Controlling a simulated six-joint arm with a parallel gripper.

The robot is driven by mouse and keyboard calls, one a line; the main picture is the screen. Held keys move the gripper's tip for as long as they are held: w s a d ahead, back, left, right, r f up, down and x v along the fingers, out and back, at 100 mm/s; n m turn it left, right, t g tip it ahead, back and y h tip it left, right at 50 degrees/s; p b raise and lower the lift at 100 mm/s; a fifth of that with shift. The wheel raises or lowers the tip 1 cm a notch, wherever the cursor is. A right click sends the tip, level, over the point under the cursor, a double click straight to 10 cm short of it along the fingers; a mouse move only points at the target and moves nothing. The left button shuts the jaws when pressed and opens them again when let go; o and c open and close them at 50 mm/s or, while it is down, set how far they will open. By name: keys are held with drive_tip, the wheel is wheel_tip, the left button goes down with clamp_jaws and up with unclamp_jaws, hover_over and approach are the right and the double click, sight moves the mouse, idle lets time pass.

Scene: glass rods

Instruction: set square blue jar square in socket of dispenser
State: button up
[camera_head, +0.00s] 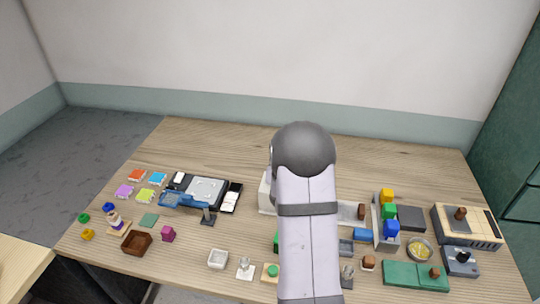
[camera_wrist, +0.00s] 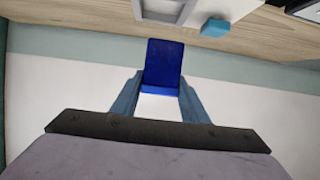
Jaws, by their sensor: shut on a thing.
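The square blue jar (camera_wrist: 163,62) is between the two blue-grey fingers of my gripper (camera_wrist: 161,84) in the wrist view. My gripper is shut on it, and the jar stretches out beyond the fingertips. In the head view my own arm hides both the gripper and the jar. A pale block (camera_head: 266,194) shows partly at the left edge of my arm; I cannot tell if it belongs to the dispenser. No socket can be made out clearly.
In the wrist view a grey-rimmed square thing (camera_wrist: 165,12) and a small blue block (camera_wrist: 215,27) lie on the table beyond the jar.

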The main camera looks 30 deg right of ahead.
drive_tip(key=shift+s+d+r, duration=0.1)
drive_tip(key=shift+s+d, duration=0.35)
drive_tip(key=shift+s, duration=0.1)
drive_tip(key=shift+f, duration=0.2)
drive_tip(key=shift+f+b, duration=2.05)
drive_tip(key=shift+f, duration=0.5)
drive_tip(key=o, duration=1.3)
drive_tip(key=shift+f, duration=0.1)
drive_tip(key=shift+a, duration=0.15)
